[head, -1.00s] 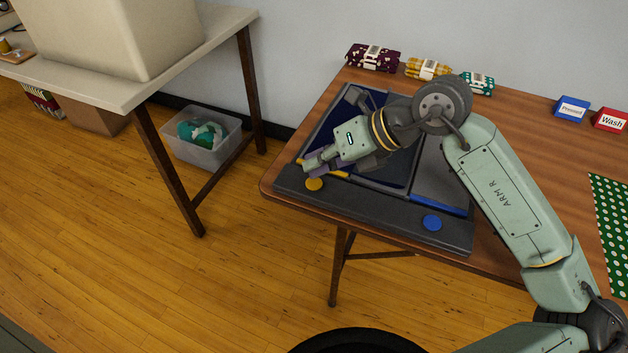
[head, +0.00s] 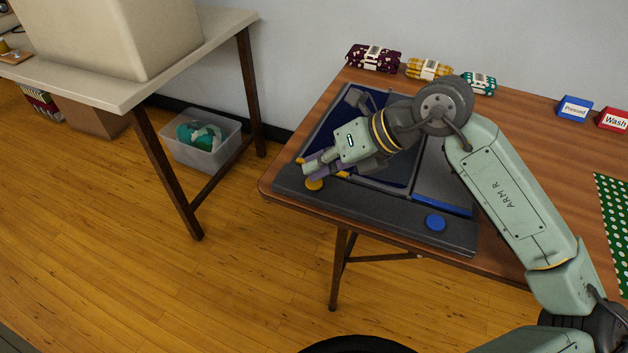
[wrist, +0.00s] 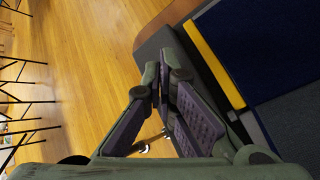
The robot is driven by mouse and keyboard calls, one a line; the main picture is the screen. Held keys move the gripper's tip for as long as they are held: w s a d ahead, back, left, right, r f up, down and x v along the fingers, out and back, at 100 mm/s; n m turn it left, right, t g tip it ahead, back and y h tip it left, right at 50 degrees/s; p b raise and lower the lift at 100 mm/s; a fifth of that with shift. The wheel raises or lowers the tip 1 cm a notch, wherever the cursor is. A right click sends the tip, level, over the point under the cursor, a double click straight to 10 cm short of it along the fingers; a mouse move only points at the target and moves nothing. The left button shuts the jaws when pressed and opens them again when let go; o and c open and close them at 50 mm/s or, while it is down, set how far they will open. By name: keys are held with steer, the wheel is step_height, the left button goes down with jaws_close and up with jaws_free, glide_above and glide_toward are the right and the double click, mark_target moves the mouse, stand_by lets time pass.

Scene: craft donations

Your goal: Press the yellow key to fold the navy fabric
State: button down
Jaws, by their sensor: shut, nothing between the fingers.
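The yellow key (head: 314,185) is a round button at the left end of the dark front bar of the folding board (head: 375,216). My gripper (head: 308,170) is shut and empty, with its fingertips just above or at the key; I cannot tell whether they touch it. The navy fabric (head: 403,171) lies flat on the board, partly hidden under my arm. In the wrist view the fingers (wrist: 160,88) are closed together beside the board's yellow-edged panel (wrist: 212,62), with navy fabric (wrist: 262,45) to the right. The key is hidden there.
A blue key (head: 436,222) sits at the bar's right end. Folded fabric bundles (head: 374,58) line the table's back edge. Blue "Pressed" (head: 573,108) and red "Wash" (head: 612,119) signs stand at right, near a green dotted cloth (head: 611,207).

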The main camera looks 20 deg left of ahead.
steer(key=shift+f+b, duration=0.4)
steer(key=shift+b, duration=0.15)
stand_by(0.4)
steer(key=shift+r, duration=0.15)
